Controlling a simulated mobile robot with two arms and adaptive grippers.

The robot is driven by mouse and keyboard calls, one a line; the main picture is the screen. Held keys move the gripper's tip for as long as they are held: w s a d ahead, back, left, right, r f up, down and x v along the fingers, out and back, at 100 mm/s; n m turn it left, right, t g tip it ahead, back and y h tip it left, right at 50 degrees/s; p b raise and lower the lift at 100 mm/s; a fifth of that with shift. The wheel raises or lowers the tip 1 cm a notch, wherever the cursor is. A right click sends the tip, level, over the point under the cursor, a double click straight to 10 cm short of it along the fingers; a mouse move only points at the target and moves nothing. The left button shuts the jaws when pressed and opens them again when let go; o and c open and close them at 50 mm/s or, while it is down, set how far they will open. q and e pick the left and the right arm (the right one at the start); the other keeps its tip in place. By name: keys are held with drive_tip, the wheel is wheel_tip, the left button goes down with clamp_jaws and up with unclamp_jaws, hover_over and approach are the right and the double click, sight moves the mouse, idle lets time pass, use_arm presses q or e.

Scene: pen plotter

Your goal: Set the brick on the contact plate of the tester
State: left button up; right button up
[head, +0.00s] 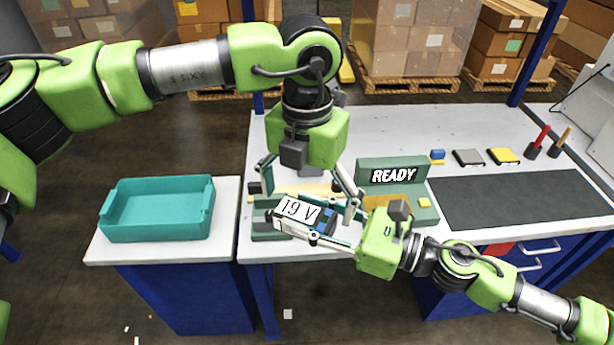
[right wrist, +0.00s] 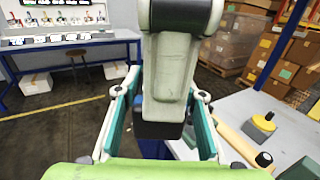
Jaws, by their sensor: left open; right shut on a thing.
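The brick (head: 298,211), a dark block with a white "19 V" face, is held in my right gripper (head: 318,224) near the bench's front edge in the head view. The tester (head: 366,171) is grey-green and its display reads "READY". Its copper contact plate (head: 388,202) is partly hidden by my right gripper; the brick is left of it. My left gripper (head: 308,196) is open, pointing down, its fingers spread above and behind the brick.
A grey-green fixture (head: 262,236) sits below the brick. A teal bin (head: 158,228) stands on the left side table. A wooden roller (right wrist: 238,143) lies beyond the grippers.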

sight(307, 213)
use_arm(q)
drive_tip(key=shift+f, duration=2.2)
use_arm(e)
drive_tip(key=shift+r, duration=0.1)
use_arm(q)
drive_tip(key=c, duration=1.4)
drive_tip(key=shift+c, duration=0.2)
use_arm(e)
drive_tip(key=o, duration=1.4)
drive_tip(key=shift+o, duration=0.3)
drive_tip(key=shift+d, duration=0.1)
